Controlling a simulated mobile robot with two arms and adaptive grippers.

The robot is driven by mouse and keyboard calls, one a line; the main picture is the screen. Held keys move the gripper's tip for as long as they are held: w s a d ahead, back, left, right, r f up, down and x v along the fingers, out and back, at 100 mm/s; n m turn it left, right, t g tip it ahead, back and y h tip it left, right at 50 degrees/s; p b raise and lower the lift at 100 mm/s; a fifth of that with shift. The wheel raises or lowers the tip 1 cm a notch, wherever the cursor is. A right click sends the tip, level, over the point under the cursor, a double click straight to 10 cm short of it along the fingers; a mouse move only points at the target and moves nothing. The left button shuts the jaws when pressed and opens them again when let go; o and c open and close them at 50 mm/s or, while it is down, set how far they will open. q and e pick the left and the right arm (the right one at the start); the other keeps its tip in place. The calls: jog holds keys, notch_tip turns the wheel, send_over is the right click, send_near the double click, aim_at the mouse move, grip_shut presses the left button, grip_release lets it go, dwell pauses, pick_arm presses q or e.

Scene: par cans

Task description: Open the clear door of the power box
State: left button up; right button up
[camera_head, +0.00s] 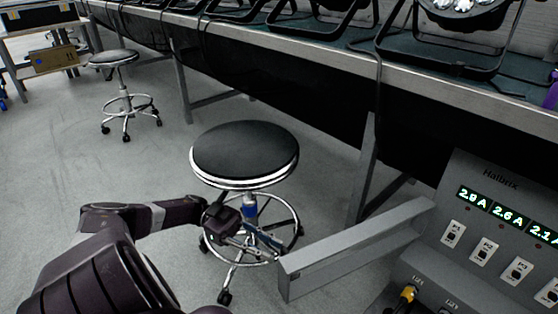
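My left gripper (268,243) is at the panel's far left end, in front of the stool's base. Its fingers are small and overlap the stool's parts, so I cannot tell their opening or whether they touch the panel. My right gripper is not in view.
A round black stool (245,152) stands just behind my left gripper. A long bench (450,90) carrying stage lights runs across the back. A yellow plug (407,294) sits low on the power box.

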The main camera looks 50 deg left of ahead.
pick_arm(q)
jog(key=shift+v, duration=1.75)
jog(key=shift+s, duration=0.15)
